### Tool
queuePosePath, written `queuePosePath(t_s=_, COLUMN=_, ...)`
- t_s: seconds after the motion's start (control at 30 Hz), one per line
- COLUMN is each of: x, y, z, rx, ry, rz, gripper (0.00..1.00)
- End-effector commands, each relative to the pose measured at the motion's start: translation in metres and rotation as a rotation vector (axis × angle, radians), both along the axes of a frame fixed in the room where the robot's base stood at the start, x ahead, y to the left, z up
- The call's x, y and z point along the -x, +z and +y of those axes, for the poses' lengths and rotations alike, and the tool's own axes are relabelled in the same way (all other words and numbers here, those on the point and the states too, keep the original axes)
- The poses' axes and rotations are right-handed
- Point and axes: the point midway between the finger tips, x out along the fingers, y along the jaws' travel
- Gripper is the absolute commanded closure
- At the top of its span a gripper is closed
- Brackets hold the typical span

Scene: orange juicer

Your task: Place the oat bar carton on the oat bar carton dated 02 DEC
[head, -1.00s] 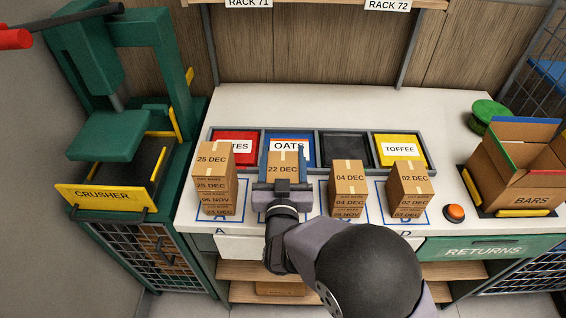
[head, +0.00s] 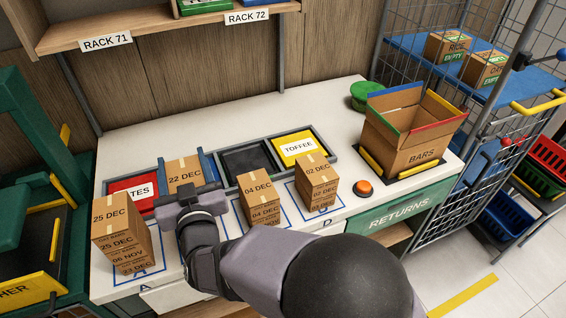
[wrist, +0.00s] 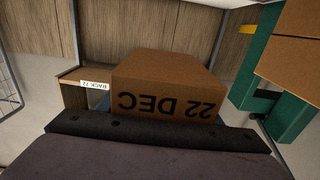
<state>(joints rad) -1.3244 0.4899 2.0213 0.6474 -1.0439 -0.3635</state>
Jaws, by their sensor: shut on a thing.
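My gripper (head: 186,189) is shut on the oat bar carton marked 22 DEC (head: 184,172). In the head view it holds the carton in front of the bin between the red and black ones. In the wrist view the same carton (wrist: 168,88) shows its date upside down. The carton dated 02 DEC (head: 316,168) tops a stack at spot D, right of my gripper and apart from it. My gripper and arm hide the spot below the held carton.
A stack topped by 04 DEC (head: 257,186) stands between my gripper and the 02 DEC stack. A taller 25 DEC stack (head: 118,222) stands at left. An orange button (head: 363,188) and the open BARS box (head: 408,130) are at right.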

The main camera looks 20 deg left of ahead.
Motion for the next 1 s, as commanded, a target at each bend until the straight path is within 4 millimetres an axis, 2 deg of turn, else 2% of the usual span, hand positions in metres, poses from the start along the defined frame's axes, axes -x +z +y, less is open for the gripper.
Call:
queuePosePath(t_s=0.17, x=-0.041, y=0.003, z=-0.023, rx=-0.003, ry=-0.078, rz=-0.001, gripper=0.69)
queuePosePath(t_s=0.37, x=-0.111, y=0.017, z=-0.073, rx=-0.006, ry=-0.219, rz=-0.003, gripper=0.69)
queuePosePath(t_s=0.5, x=-0.160, y=0.030, z=-0.119, rx=-0.005, ry=-0.331, rz=-0.002, gripper=0.69)
queuePosePath(t_s=0.7, x=-0.219, y=0.051, z=-0.195, rx=-0.006, ry=-0.482, rz=-0.003, gripper=0.69)
queuePosePath(t_s=0.8, x=-0.242, y=0.064, z=-0.233, rx=-0.005, ry=-0.538, rz=-0.004, gripper=0.69)
queuePosePath(t_s=1.0, x=-0.273, y=0.092, z=-0.294, rx=-0.005, ry=-0.586, rz=-0.005, gripper=0.69)
